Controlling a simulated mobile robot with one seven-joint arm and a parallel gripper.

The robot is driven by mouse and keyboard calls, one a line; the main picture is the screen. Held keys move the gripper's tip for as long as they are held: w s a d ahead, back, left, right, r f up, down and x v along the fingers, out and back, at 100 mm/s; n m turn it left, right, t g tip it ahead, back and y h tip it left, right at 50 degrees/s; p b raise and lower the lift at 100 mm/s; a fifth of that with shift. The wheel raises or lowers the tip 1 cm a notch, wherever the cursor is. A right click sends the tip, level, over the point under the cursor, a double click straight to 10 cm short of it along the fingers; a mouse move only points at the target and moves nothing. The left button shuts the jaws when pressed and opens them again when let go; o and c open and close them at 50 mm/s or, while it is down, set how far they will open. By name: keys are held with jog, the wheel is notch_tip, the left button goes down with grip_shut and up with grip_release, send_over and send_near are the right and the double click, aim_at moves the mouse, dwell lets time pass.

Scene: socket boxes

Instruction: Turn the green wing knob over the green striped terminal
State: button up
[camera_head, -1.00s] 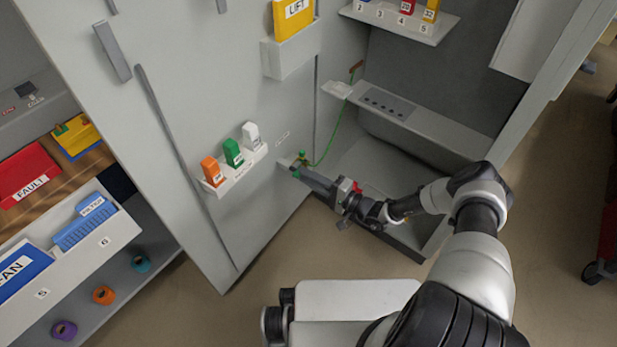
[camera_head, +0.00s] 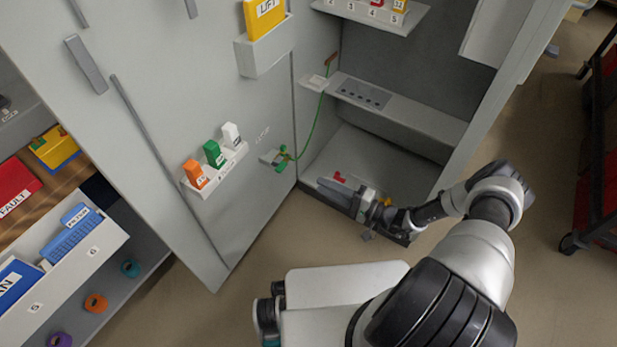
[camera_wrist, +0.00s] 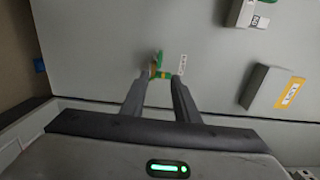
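The green wing knob (camera_head: 282,158) sits on a small light bracket low on the cabinet's grey door, with a green wire running up from it. In the wrist view the green knob (camera_wrist: 158,62) shows beyond the fingertips, with a yellow-and-green band (camera_wrist: 164,75) beside it and a small label to its right. My gripper (camera_head: 323,184) is to the right of and below the knob, clear of it. In the wrist view my gripper (camera_wrist: 159,79) has its two fingers apart with nothing held between them. The terminal's stripes are too small to make out in the head view.
A door holder (camera_head: 217,172) with orange, green and white pieces is left of the knob. A yellow LIFT binder (camera_head: 266,16) hangs above. The cabinet shelf (camera_head: 400,117) bears a dark socket strip (camera_head: 362,92). Open floor lies below the door.

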jog(key=shift+v, duration=2.25)
jog(key=s+r+n+g+h, duration=0.1)
jog(key=r+n+g+h, duration=0.2)
jog(key=r, duration=0.6)
jog(key=s+a+r+n+g+h, duration=0.15)
jog(key=r+g, duration=0.25)
jog(key=r, duration=0.6)
jog(key=s+r+n+g+h, duration=0.1)
jog(key=r+n+g+h, duration=0.2)
jog(key=r, duration=0.6)
jog(key=s+d+r+t+h, duration=0.1)
jog(key=s+r+t+h, duration=0.25)
jog(key=s+r, duration=0.6)
jog(key=s+r+t+h, duration=0.2)
jog(key=s+r+h, duration=0.2)
jog(key=s+r, duration=0.55)
notch_tip(320, 180, up, 27)
jog(key=w+p, duration=0.2)
jog(key=p, duration=2.2)
jog(key=shift+d+f, duration=0.2)
jog(key=shift+f, duration=0.05)
